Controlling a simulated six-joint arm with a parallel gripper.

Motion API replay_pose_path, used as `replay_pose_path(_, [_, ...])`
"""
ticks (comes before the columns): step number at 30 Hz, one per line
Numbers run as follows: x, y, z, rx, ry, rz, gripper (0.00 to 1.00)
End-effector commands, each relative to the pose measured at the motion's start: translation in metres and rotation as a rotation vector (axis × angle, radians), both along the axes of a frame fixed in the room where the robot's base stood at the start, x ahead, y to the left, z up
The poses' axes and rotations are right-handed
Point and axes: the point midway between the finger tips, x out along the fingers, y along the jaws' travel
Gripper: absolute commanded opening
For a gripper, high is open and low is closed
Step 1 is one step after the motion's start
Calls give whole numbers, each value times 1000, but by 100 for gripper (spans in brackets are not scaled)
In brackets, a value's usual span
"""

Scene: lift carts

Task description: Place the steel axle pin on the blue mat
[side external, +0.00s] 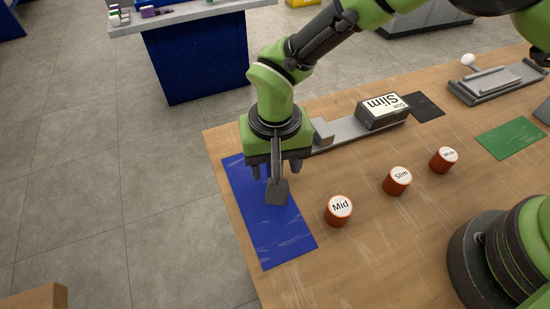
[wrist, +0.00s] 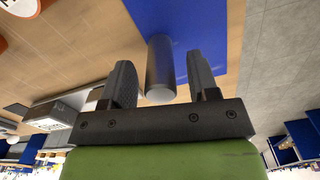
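The blue mat (side external: 287,238) lies flat at the table's left edge. My gripper (side external: 276,172) is low over its far part, pointing down. In the wrist view, the steel axle pin (wrist: 160,68), a plain grey cylinder, looks to be standing upright on the blue mat (wrist: 208,25). It is between the two fingers of my gripper (wrist: 156,66), with a visible gap on each side. The gripper is open.
Three red cylinders labelled Mid (side external: 338,211), Slim (side external: 397,181) and Wide (side external: 444,160) stand right of the mat. A grey block marked Slim (side external: 382,112) is behind. A green mat (side external: 510,138) and a grey fixture (side external: 497,83) are further right. Bare wood lies in front.

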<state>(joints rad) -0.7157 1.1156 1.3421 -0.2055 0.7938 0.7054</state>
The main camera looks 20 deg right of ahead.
Motion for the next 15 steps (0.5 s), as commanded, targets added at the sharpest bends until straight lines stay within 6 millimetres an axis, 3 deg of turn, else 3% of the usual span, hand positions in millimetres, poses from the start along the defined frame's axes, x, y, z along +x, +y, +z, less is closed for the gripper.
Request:
replay_pose_path(7, [1, 1, 12, 1, -3, 0, 55])
replay_pose_path(15, [1, 0, 69, 4, -6, 0, 55])
